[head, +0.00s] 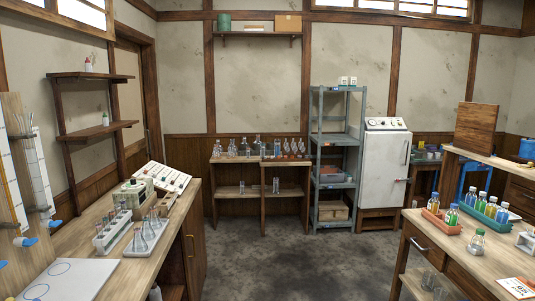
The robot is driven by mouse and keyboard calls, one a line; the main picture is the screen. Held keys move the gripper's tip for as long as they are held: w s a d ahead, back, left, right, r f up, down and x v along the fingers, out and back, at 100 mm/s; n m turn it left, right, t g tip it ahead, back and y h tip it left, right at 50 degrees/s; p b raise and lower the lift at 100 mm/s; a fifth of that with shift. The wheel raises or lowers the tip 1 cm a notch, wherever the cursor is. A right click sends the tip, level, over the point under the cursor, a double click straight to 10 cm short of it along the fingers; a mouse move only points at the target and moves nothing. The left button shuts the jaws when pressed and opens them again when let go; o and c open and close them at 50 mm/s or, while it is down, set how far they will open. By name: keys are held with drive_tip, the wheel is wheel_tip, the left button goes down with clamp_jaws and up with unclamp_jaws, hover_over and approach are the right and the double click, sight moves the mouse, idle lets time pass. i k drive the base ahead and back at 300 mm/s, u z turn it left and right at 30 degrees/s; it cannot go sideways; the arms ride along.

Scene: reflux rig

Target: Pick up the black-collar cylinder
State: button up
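I cannot make out a black-collar cylinder for certain. Small clear glass vessels stand on the low wooden shelf unit (260,161) at the back, with one tall narrow glass piece (276,185) on its lower shelf. A white rack of upright tubes (113,230) and a tray of glassware (146,238) stand on the left bench. Long pale graduated pieces (42,170) stand by a wooden board at the far left, with blue parts near their lower ends. Collar colours are too small to tell. My gripper is not in view.
The left bench (85,238) and right bench (470,262) flank open grey floor (300,265). The right bench holds bottle racks (443,221) and a single flask (478,241). A grey metal shelf (338,160) and white cabinet (384,165) stand at the back.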

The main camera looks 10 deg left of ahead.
sight(278, 142)
drive_tip(key=u, duration=0.1)
drive_tip(key=i, duration=1.45)
drive_tip(key=u, duration=0.35)
drive_tip(key=i, duration=1.55)
drive_tip(key=u, duration=0.15)
drive_tip(key=i, duration=4.2)
drive_tip(key=z, duration=0.15)
